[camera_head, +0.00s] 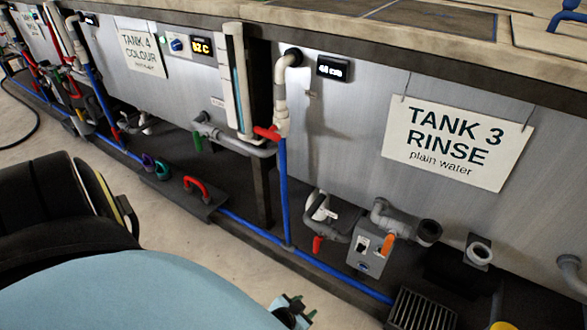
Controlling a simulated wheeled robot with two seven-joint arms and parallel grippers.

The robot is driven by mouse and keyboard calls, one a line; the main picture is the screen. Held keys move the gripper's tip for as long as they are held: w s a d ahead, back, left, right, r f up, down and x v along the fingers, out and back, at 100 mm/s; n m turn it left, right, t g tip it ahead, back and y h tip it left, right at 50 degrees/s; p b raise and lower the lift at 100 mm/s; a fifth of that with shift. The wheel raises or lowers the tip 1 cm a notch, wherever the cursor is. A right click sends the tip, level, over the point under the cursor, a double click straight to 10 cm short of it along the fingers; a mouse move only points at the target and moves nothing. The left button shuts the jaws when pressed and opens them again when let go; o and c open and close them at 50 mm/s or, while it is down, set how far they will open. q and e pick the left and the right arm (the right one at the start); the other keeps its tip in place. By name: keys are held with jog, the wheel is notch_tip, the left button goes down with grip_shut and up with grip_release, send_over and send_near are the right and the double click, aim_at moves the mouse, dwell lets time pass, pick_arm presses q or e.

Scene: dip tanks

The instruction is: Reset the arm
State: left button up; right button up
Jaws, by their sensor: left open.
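My left arm fills the lower left of the head view, with a black part and a large pale blue link. My left gripper (293,312) shows only in small part past that link at the bottom edge. It is open, and I see nothing between its fingers. It is over the floor in front of the tanks, apart from the pipes and valves. The rest of it is hidden by the link or cut off by the frame. My right gripper is not in view.
The tank 3 rinse panel (360,145) and tank 4 colour panel (120,75) run along the back. Pipes with a red-handled valve (267,133), a grey switch box (370,249) and a floor grate (421,312) stand below. Pale floor (185,225) is clear.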

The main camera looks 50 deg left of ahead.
pick_arm(q)
jog(key=shift+s, duration=0.45)
jog(key=shift+r, duration=0.15)
